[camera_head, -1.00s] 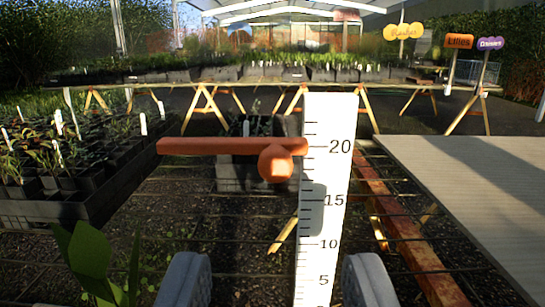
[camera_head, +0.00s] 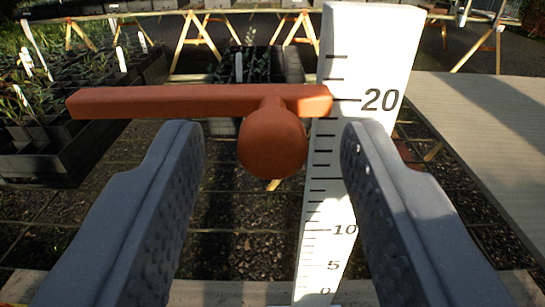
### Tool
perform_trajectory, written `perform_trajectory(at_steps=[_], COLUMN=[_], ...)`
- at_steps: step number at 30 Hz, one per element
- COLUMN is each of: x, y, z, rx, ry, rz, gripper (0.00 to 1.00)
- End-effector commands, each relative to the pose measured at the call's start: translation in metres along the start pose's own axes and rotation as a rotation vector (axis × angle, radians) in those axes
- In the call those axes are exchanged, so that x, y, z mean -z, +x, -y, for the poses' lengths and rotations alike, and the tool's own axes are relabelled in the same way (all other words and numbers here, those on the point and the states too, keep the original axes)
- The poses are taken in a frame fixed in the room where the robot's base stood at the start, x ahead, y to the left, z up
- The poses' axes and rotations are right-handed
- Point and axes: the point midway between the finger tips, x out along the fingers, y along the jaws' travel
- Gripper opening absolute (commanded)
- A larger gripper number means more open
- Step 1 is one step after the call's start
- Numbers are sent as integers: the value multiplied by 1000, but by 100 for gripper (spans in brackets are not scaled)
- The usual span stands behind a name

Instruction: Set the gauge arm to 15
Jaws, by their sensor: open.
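The gauge is a white upright post (camera_head: 370,45) with black ticks and numbers; 20, 10 and 5 are readable, and 0 shows at the bottom. The gauge arm (camera_head: 160,101) is an orange-brown horizontal bar that reaches left from the post. Its right end lies about level with the 20 mark. A round orange knob (camera_head: 272,143) sits on the bar near the post. My gripper (camera_head: 272,140) is open, with one grey finger on each side of the knob. The knob appears between the fingertips; contact is not visible. The right finger overlaps the post and hides the 15 label.
Black trays of seedlings (camera_head: 50,140) stand at the left. A grey slatted bench top (camera_head: 480,130) is at the right. A table on wooden trestles (camera_head: 195,40) runs across the back. Dark ground with thin wires lies below.

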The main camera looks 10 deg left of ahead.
Motion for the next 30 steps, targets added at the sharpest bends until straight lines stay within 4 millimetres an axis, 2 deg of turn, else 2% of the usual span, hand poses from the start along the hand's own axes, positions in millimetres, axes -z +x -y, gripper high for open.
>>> perform_trajectory(at_steps=[1, 5, 6, 14, 21, 23, 30], x=[0, 0, 0, -5, -46, -52, -51], y=[0, 0, 0, 0, -1, -1, -1], z=[0, 0, 0, 0, 0, 0, 0], rx=[0, 0, 0, 0, 1, 0, -1], ry=[0, 0, 0, 1, 2, 1, 0], rz=[0, 0, 0, 2, 4, 4, 1], gripper=[42, 5, 0, 0, 0, 0, 0])
